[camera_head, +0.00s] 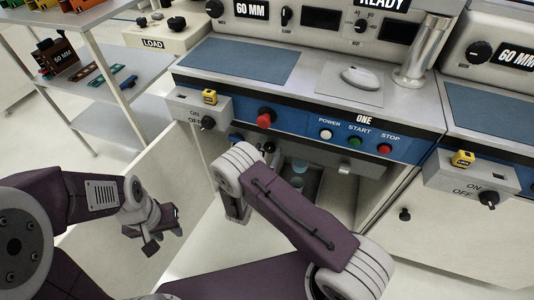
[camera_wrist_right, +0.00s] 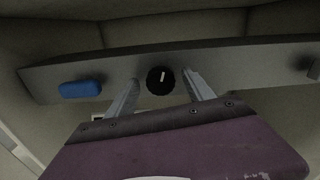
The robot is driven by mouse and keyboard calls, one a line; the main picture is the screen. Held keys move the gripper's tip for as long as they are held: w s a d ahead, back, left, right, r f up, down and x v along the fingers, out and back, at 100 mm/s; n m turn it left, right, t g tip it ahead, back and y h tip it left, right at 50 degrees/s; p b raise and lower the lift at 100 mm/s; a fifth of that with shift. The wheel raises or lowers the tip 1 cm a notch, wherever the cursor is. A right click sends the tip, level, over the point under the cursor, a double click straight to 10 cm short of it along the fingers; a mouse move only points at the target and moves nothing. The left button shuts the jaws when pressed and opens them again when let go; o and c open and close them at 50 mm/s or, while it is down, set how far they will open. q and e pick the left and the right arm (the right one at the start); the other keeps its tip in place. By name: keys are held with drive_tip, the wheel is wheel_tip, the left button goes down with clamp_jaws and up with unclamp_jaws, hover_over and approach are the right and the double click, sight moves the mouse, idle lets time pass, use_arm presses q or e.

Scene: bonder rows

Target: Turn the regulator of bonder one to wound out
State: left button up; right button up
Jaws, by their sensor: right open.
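Bonder one (camera_head: 364,119) is the middle bench, with a blue front panel, a red knob (camera_head: 265,118) and an open cabinet below. In the right wrist view, a round black knob with a white pointer line (camera_wrist_right: 160,80) sits on a grey bar; the line points nearly straight up, and I take this knob to be the regulator. My right gripper (camera_wrist_right: 161,84) is open, a finger on either side of the knob; I cannot tell whether they touch it. In the head view my right arm hides that knob. My left gripper (camera_head: 160,232) hangs at the left, apart from the bench, its opening unclear.
A blue block (camera_wrist_right: 80,89) is on the grey bar left of the knob. The ON/OFF switch box (camera_head: 197,107) juts out at the bench's left corner. An open cabinet door (camera_head: 130,190) stands at the left. A neighbouring bench (camera_head: 480,230) is at the right.

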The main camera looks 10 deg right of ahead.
clamp_jaws()
drive_tip(key=shift+m, duration=0.3)
drive_tip(key=m, duration=0.2)
drive_tip(key=shift+m+p, duration=0.3)
drive_tip(key=shift+m, duration=0.1)
drive_tip(key=m, duration=0.3)
drive_tip(key=shift+s+d+m, duration=0.1)
drive_tip(key=shift+m, duration=0.2)
drive_tip(key=m, duration=0.3)
drive_tip(key=shift+p, duration=0.35)
drive_tip(key=shift+d+f+m, duration=0.1)
drive_tip(key=shift+f+m, duration=0.05)
drive_tip(key=shift+m, duration=1.95)
